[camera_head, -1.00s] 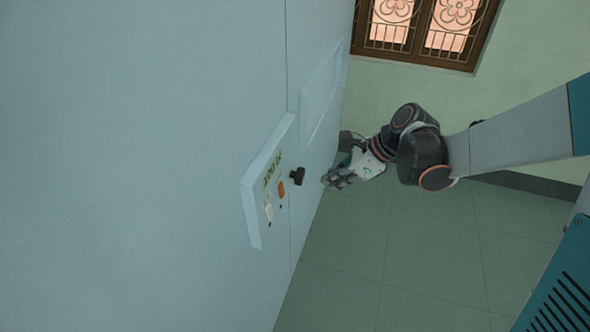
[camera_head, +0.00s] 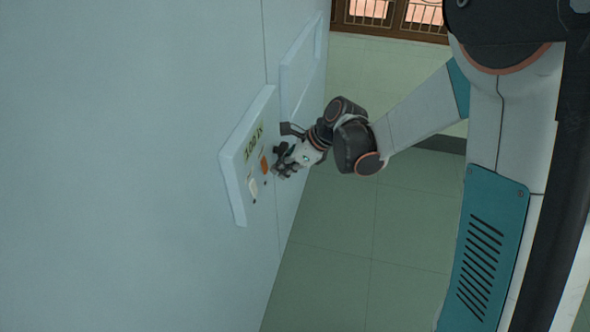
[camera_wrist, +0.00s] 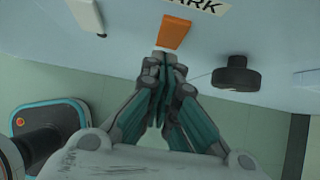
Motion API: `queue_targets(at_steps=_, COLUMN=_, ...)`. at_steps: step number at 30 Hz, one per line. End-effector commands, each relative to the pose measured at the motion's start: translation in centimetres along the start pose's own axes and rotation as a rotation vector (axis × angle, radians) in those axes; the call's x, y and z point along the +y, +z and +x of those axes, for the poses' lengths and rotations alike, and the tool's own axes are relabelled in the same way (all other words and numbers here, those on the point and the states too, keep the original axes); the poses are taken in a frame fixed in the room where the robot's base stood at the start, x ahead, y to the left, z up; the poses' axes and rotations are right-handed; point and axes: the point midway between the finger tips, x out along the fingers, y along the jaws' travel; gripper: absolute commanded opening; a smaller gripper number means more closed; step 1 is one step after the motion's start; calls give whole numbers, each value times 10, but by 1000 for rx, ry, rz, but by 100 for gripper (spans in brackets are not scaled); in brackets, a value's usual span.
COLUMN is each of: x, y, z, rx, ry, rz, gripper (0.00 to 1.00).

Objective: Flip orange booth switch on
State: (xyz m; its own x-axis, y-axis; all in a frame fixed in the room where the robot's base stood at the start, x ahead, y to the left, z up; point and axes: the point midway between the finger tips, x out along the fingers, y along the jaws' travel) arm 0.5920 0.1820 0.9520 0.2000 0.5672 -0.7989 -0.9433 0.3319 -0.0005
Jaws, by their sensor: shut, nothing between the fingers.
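The orange switch (camera_head: 265,163) sits on a pale panel (camera_head: 236,205) on the wall, below dark lettering. In the wrist view the orange switch (camera_wrist: 174,32) is just beyond my fingertips. My gripper (camera_head: 279,170) is shut and empty, close to the switch in the head view. In the wrist view my gripper (camera_wrist: 163,54) points at the lower end of the switch. I cannot tell whether the fingertips touch it. The switch's on or off position is not clear.
A white switch (camera_head: 252,187) is beside the orange one, also in the wrist view (camera_wrist: 87,14). A black knob (camera_wrist: 237,74) sticks out to the right of my fingers. A second pale panel (camera_head: 303,62) is farther along the wall. Open tiled floor (camera_head: 340,260) lies right of the wall.

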Motion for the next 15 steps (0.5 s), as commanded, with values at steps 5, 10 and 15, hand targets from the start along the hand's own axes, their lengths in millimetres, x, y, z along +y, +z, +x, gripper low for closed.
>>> queue_targets(at_steps=5, x=0, y=6, z=6, rx=0, ry=-1, rz=0, gripper=0)
queue_targets(at_steps=10, x=0, y=7, z=6, rx=0, ry=-1, rz=0, gripper=0)
queue_targets(at_steps=15, x=0, y=7, z=7, rx=0, ry=0, rz=0, gripper=0)
